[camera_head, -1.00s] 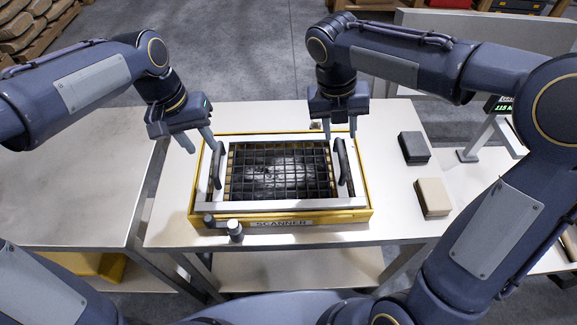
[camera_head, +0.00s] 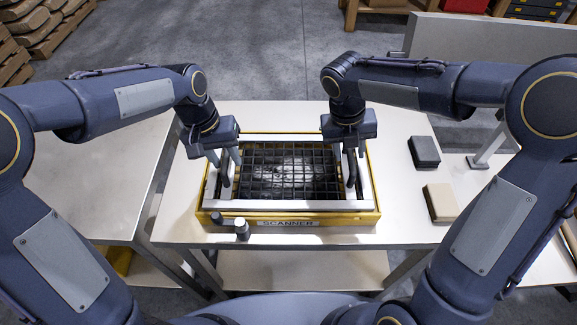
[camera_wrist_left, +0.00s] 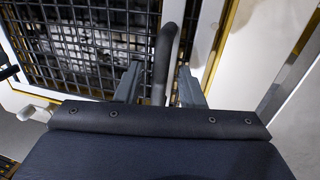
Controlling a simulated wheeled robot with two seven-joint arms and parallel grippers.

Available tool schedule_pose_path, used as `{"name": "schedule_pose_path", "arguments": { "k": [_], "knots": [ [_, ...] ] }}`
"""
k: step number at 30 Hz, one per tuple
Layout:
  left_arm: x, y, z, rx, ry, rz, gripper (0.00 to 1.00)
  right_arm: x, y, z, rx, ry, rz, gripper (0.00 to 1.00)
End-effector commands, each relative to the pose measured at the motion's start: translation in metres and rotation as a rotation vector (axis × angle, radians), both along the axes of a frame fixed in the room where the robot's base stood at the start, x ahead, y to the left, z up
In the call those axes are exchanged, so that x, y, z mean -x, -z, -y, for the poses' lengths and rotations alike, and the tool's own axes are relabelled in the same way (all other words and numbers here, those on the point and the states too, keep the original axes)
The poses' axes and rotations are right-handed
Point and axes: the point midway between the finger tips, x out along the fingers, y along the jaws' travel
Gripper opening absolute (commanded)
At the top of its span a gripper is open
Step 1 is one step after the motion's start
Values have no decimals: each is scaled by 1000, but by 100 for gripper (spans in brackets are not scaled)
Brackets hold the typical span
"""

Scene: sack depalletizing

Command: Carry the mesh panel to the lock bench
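The mesh panel (camera_head: 292,204) has a white frame, a dark grid and two dark handles, and lies in the yellow SCANNER frame (camera_head: 290,223) on the middle table. My left gripper (camera_head: 225,163) is at the panel's left handle (camera_head: 226,171). In the left wrist view the open fingers (camera_wrist_left: 160,85) stand on either side of the handle (camera_wrist_left: 166,55), with gaps visible. My right gripper (camera_head: 350,152) is at the right handle (camera_head: 351,170), its fingers apart around it. Nothing marks which surface is the lock bench.
A dark block (camera_head: 424,151) and a tan block (camera_head: 440,202) lie on the table to the right. A small knob (camera_head: 242,229) stands at the scanner's front left. A bare grey table (camera_head: 90,190) adjoins at left. Pallets of sacks (camera_head: 35,30) stand at the far left.

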Motion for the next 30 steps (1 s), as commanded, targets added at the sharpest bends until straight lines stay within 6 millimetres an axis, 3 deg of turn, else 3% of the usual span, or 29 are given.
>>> {"name": "schedule_pose_path", "arguments": {
  "k": [12,21,30],
  "knots": [
    [0,10,2,0,0,0,35,0,10,2,-1,0,0,36],
    [0,9,2,0,0,1,0,0,9,2,-1,0,0,0],
    [0,9,2,0,0,1,0,0,9,2,-1,0,1,0]
  ]
}}
